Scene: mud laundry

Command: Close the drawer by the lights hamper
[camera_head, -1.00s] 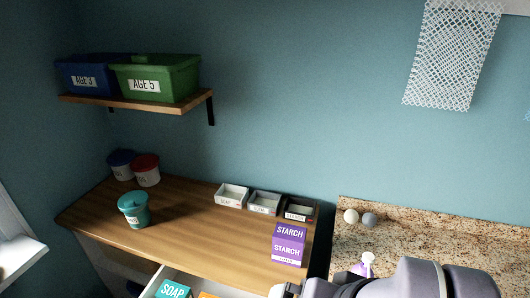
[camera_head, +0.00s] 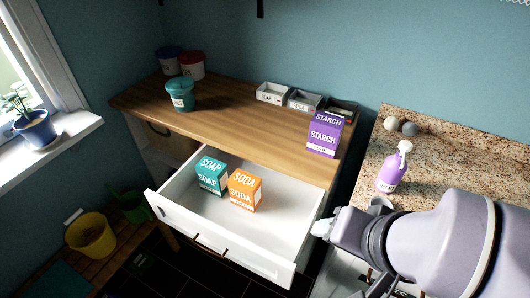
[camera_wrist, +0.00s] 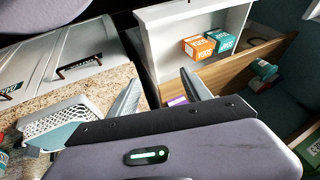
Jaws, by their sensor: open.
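The white drawer (camera_head: 277,233) stands pulled out under the wooden counter in the head view. It holds a teal soap box (camera_head: 211,176) and an orange soda box (camera_head: 244,190). Its front has a dark handle (camera_head: 211,243). In the wrist view the open drawer (camera_wrist: 160,38) is at the top, with both boxes inside. My gripper (camera_wrist: 158,85) is open and empty, its two fingers pointing towards the drawer area and apart from it. In the head view my arm is to the right of the drawer. I cannot make out a hamper labelled lights.
A purple starch box (camera_head: 324,135), labelled trays and a teal tub (camera_head: 180,95) stand on the wooden counter (camera_head: 230,130). A purple bottle (camera_head: 392,168) stands on the granite counter (camera_head: 450,165) at right. A yellow bucket (camera_head: 91,236) stands at lower left.

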